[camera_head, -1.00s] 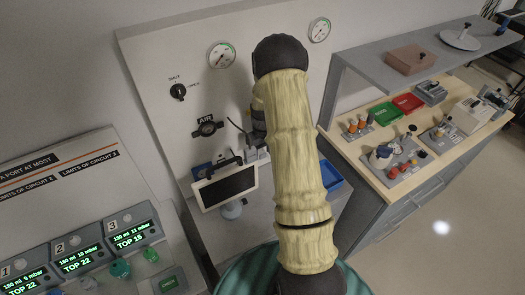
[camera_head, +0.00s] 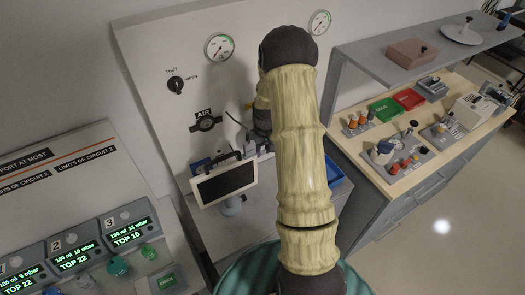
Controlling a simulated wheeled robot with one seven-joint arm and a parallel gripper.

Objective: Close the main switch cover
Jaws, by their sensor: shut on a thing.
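A tilted dark panel in a white frame (camera_head: 225,184) stands out in front of the wall board at centre left. It seems to be the main switch cover, but no label on it can be read. A dark bar handle (camera_head: 222,160) runs along its top edge. My gripper (camera_head: 257,146) is at the right end of this bar, shut, low against the board. My arm and wrist partly hide it, so the exact contact cannot be seen. Any switch behind the panel is hidden.
The board carries two gauges (camera_head: 219,46) (camera_head: 320,23), a SHUT/OPEN knob (camera_head: 176,85) and an AIR fitting (camera_head: 206,123). A grey round piece (camera_head: 231,207) is below the panel. Numbered display units (camera_head: 127,230) stand at lower left. A wooden bench (camera_head: 372,170) with trays stands right.

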